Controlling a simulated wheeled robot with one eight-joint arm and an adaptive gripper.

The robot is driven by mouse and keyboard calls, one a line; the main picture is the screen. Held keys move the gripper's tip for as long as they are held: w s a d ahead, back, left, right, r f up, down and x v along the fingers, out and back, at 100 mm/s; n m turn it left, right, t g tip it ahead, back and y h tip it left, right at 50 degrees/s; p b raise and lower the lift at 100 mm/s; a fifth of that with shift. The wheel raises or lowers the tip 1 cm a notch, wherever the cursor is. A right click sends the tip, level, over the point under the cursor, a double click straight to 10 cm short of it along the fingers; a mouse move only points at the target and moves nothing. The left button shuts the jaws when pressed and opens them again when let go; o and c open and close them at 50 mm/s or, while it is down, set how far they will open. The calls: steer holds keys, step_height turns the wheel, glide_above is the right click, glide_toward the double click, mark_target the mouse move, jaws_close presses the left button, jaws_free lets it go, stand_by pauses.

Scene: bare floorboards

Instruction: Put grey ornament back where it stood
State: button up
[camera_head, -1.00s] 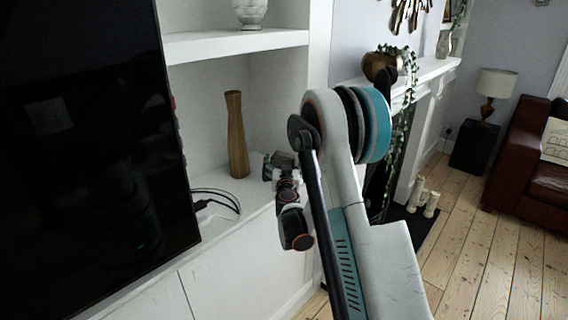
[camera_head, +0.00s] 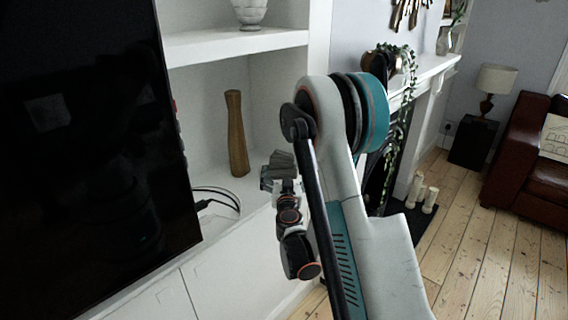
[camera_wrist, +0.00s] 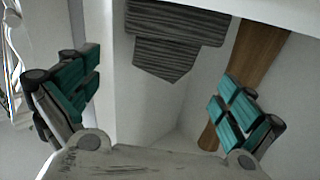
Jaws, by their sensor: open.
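The grey ornament (camera_wrist: 172,38) is a ribbed, stepped block with a pointed lower end at the top middle of the wrist view. Its upper part is cut off by the picture edge. My gripper (camera_wrist: 155,90) is open, with its teal-padded fingers wide apart on either side below the ornament and a clear gap to each. In the head view my gripper (camera_head: 279,180) is over the front of the alcove's lower shelf, right of the wooden vase. A grey shape at its tip there looks like the ornament (camera_head: 283,159). What supports it is unclear.
The tall wooden vase (camera_head: 236,134) stands on the white lower shelf (camera_head: 218,183), close to my right finger in the wrist view. A black cable (camera_head: 222,193) lies left on the shelf. A large dark television (camera_head: 90,150) stands left. An upper shelf (camera_head: 235,42) hangs above.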

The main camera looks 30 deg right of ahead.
steer(key=s+a+r+n+y+b, duration=0.1)
steer(key=s+a+r+n+y, duration=0.15)
steer(key=a+r, duration=0.35)
steer(key=s+a+r+n+g+y+b, duration=0.1)
steer(key=s+a+r+n+y, duration=0.2)
steer(key=a, duration=0.4)
steer(key=s+a+r+n+y, duration=0.2)
steer(key=s+a+r+y, duration=0.3)
steer(key=a, duration=0.2)
steer(key=s+f+g+h, duration=0.1)
steer(key=s+f+g, duration=0.3)
steer(key=s, duration=0.8)
steer(key=s+f+m+g+h, duration=0.1)
steer(key=s+f+g+h, duration=0.1)
steer(key=s, duration=1.1)
steer(key=shift+d+f+g, duration=0.35)
steer(key=shift+f+g, duration=0.5)
steer(key=shift+g, duration=0.35)
steer(key=shift+s+m, duration=0.1)
steer(key=shift+m, duration=0.15)
